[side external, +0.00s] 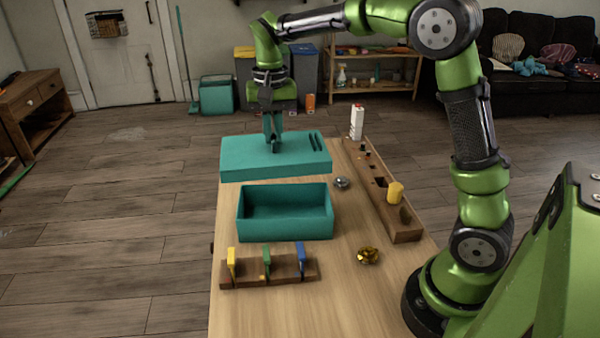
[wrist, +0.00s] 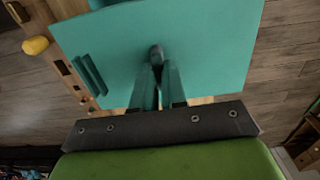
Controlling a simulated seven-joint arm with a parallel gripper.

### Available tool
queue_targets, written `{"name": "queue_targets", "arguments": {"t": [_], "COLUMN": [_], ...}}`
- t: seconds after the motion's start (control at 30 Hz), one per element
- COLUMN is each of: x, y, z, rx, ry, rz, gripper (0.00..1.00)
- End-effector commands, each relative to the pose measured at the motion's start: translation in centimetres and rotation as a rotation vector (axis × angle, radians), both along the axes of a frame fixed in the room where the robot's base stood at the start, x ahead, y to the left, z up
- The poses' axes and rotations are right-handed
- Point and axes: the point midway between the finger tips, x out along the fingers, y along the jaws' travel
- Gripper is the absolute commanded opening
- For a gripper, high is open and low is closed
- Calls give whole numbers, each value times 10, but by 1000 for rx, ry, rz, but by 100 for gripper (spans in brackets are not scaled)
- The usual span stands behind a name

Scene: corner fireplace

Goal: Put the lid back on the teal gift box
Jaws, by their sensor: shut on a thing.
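The teal lid (side external: 245,158) is up above the far end of the table in the side view, roughly level. My gripper (side external: 274,148) is shut on a small dark knob (wrist: 156,54) at the middle of the lid. The lid (wrist: 215,45) fills much of the wrist view, with two dark teal bars near one end. The open teal gift box (side external: 285,227) stands on the table nearer the side camera than the lid, apart from it. Its visible inside looks empty. A sliver of teal at the top of the wrist view may be the box.
A wooden rack (side external: 270,270) with yellow, green and blue pieces stands just in front of the box. A long wooden holder (side external: 408,232) with a yellow cylinder (side external: 395,192) lies to the right. A gold item (side external: 368,256) and a small silver item (side external: 341,182) sit on the table.

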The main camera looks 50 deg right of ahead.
Motion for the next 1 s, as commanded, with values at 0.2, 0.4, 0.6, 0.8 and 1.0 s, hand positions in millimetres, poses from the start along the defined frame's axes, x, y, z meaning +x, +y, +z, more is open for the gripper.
{"name": "queue_targets", "arguments": {"t": [0.2, 0.4, 0.6, 0.8, 1.0], "x": [-28, -28, -28, -28, -28], "y": [5, 4, 4, 4, 4], "z": [-15, -18, -18, -25, -43], "rx": [0, 1, 1, -1, 0], "ry": [1, 1, 1, 2, 4], "rz": [-74, -113, -112, -111, -110], "gripper": [0, 0, 0, 0, 0]}}
